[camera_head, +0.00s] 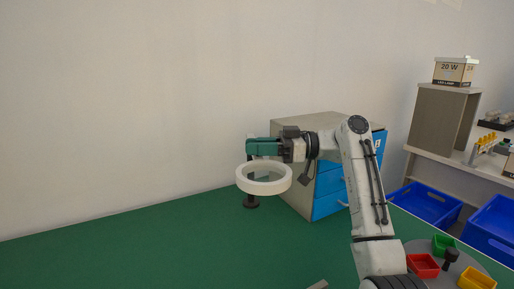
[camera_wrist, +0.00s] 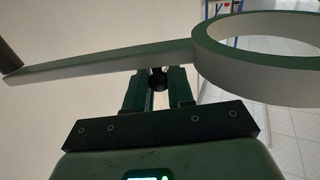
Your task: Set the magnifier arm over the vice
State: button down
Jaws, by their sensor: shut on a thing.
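The magnifier's pale ring (camera_head: 264,189) stands over the green bench in the head view, with a dark round base (camera_head: 251,202) below it. In the wrist view the ring (camera_wrist: 260,62) is at the upper right. A flat pale arm (camera_wrist: 100,62) joins it to a dark post (camera_wrist: 8,58) at the left edge. My gripper (camera_head: 250,148) is at the magnifier, just above the ring in the picture. In the wrist view my gripper (camera_wrist: 160,80) is shut on a small dark knob by the magnifier arm. I cannot make out the vice for certain.
A grey cabinet with blue drawers (camera_head: 328,183) stands behind my arm. Red (camera_head: 422,267), green and yellow trays sit on a round grey plate at lower right. Blue bins (camera_head: 425,204) stand farther right. A grey piece (camera_head: 318,285) shows at the bottom edge. The bench's left is clear.

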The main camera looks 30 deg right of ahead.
jog(key=shift+f, duration=0.1)
jog(key=c, duration=1.1)
grip_release()
jog(key=shift+r, duration=0.45)
notch_tip(320, 180, up, 3)
jog(key=shift+w+f, duration=0.1)
jog(key=shift+f, duration=0.05)
jog(key=s+r, duration=0.3)
jog(key=s, duration=0.1)
jog(key=s+a+r, duration=0.1)
jog(key=s+r, duration=0.2)
jog(key=s, duration=0.2)
jog(key=s+r, duration=0.3)
jog(key=s, duration=0.2)
jog(key=shift+a+r+p, duration=0.2)
jog(key=shift+p, duration=0.1)
